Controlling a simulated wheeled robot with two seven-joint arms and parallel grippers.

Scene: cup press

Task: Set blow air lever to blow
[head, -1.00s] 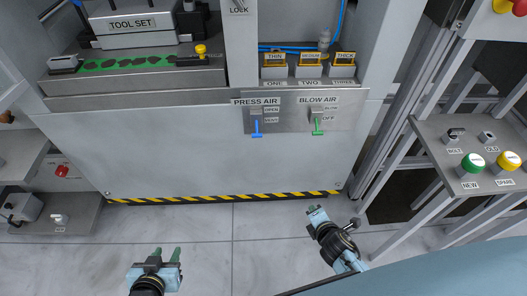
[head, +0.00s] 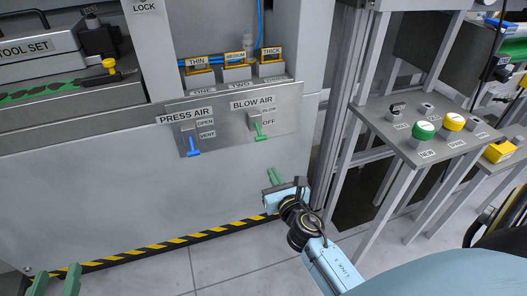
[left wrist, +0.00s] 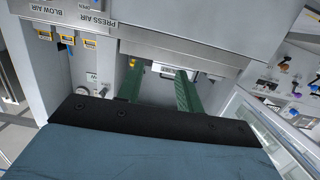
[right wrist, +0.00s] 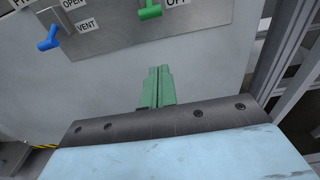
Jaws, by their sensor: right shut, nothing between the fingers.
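The blow air lever (head: 258,133) has a green handle on a grey panel, under the BLOW AIR label. Its handle hangs down beside the OFF mark, with the BLOW mark above. In the right wrist view the green lever (right wrist: 150,12) is at the top edge, partly cut off. My right gripper (head: 275,179) is shut and empty, below the lever and apart from it. Its green fingers (right wrist: 157,72) are together in the right wrist view. My left gripper (head: 55,272) is at the bottom left, its fingers (left wrist: 159,67) spread and empty.
The blue press air lever (head: 193,147) is left of the green one, near VENT. Yellow-topped THIN, MEDIUM and THICK bins (head: 235,57) stand above. A button stand (head: 400,140) and grey posts are to the right.

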